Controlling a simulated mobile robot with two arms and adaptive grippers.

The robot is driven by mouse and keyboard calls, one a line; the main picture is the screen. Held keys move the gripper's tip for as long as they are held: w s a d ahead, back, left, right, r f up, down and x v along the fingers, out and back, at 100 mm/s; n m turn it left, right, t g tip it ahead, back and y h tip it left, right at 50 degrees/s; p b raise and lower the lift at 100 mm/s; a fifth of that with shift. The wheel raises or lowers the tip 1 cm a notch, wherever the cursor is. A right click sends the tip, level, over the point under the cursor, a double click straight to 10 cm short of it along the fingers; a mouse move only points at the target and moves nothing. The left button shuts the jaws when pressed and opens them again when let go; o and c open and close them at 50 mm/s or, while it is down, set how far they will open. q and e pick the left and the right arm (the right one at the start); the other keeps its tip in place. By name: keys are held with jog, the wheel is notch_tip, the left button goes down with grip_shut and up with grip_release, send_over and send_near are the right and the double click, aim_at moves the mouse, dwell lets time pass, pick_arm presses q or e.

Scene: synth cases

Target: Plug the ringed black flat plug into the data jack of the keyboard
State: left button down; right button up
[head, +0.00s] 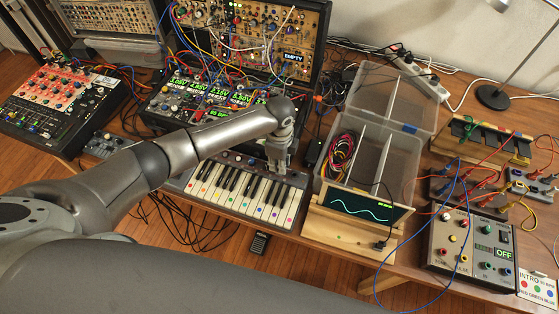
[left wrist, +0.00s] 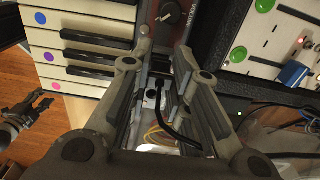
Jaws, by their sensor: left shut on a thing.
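The keyboard (head: 238,190) has white and black keys with coloured dots; its keys (left wrist: 70,50) and red panel (left wrist: 172,14) show in the left wrist view. My left gripper (head: 280,155) is over the keyboard's back right end. In the left wrist view its fingers (left wrist: 165,62) are closed around a small dark plug, mostly hidden between them. A black cable (left wrist: 190,135) curves away from there. I cannot make out a ring on the plug or the data jack. A dark jointed thing at the left edge looks like my right gripper (left wrist: 22,112); its jaws are unclear.
A synth rack (head: 215,100) with patch cables stands behind the keyboard. A clear divided box (head: 377,120) and a wooden stand with a scope screen (head: 355,205) are close on the right. A fader unit (left wrist: 270,40) is beside the fingers. A pedal (head: 258,243) lies on the floor.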

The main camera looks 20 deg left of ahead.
pick_arm(q)
jog(key=shift+f, duration=0.5)
jog(key=c, duration=1.3)
grip_release()
jog(key=shift+r, duration=0.2)
notch_tip(320, 180, up, 12)
jog(key=shift+f, duration=0.1)
jog(key=shift+f, duration=0.1)
